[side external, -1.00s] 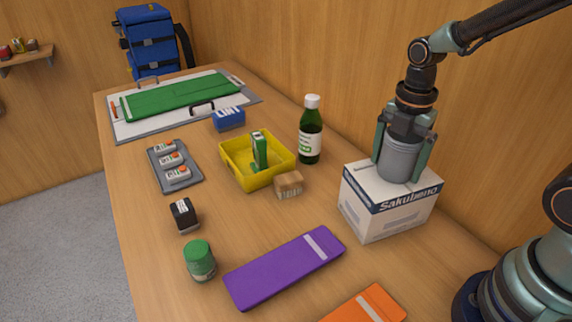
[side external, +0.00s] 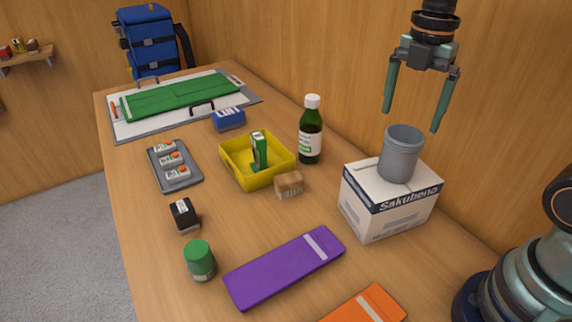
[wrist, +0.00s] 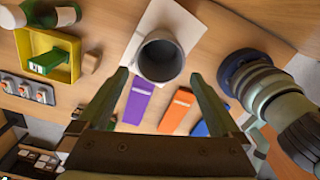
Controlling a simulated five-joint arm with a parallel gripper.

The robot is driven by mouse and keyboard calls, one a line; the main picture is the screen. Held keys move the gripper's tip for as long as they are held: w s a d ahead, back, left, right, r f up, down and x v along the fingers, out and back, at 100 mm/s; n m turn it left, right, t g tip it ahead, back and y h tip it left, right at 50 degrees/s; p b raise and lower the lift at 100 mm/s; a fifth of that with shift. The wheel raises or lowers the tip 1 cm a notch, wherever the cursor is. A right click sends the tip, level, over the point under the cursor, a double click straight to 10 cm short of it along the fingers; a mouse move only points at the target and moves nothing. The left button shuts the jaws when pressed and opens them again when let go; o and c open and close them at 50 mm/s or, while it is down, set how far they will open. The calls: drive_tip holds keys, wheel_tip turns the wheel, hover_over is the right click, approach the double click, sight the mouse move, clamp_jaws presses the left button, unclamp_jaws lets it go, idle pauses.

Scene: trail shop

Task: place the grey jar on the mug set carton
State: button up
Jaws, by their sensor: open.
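The grey jar (side external: 400,155) stands upright on top of the white mug set carton (side external: 388,209), which has a dark band reading "Sakubeno". The jar looks open-topped. My gripper (side external: 412,122) is open and empty above the jar, with its fingers apart and clear of it. In the wrist view the jar (wrist: 160,57) shows from above on the pale carton top (wrist: 183,22), beyond my two spread fingers (wrist: 160,80).
A green bottle (side external: 310,135), a yellow bin (side external: 238,178) and a small brown block (side external: 289,185) stand left of the carton. A purple case (side external: 285,268) and an orange case (side external: 368,305) lie in front. The wooden wall (side external: 480,150) is close behind.

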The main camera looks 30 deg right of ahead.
drive_tip(key=m+t, duration=0.2)
drive_tip(key=m, duration=0.5)
drive_tip(key=s+m+t, duration=0.1)
drive_tip(key=m, duration=0.6)
drive_tip(key=s+m+t, duration=0.1)
drive_tip(key=m+t, duration=0.1)
drive_tip(key=m, duration=0.5)
drive_tip(key=shift+s+a+t, duration=0.2)
drive_tip(key=shift+a+t, duration=0.1)
